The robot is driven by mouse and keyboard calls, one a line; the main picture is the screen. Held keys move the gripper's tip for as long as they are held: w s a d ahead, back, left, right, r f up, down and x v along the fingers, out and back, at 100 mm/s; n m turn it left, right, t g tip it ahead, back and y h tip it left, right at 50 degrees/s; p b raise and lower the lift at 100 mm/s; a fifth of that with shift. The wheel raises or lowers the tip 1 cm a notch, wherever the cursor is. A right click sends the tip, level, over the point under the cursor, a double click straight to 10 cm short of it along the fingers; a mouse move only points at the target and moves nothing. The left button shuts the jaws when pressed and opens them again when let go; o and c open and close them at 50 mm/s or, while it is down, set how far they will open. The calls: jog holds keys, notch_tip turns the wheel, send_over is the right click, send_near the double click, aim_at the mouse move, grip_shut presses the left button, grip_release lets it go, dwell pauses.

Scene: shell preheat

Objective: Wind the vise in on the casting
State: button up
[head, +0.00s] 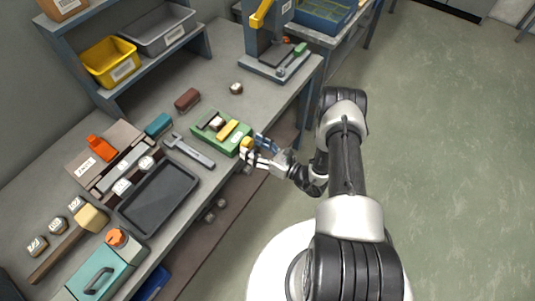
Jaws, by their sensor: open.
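A green vise (208,137) sits near the front edge of the bench, with a yellow bar (229,131) across it. A small pale and brown casting (216,124) sits in the vise at its far left part; whether the jaws touch it is too small to tell. A yellow knob (246,143) is at the vise's front end. My gripper (249,154) is open, right at this knob and beside the vise's front end. Whether the fingers touch the knob cannot be told.
An adjustable wrench (189,150) and a black tray (159,196) lie left of the vise. A brown block (187,99) and another small round part (236,88) stand behind it. A press (266,53) stands at the bench's far end. Floor to the right is clear.

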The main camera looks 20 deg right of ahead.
jog(key=v, duration=1)
jog(key=shift+s, duration=0.15)
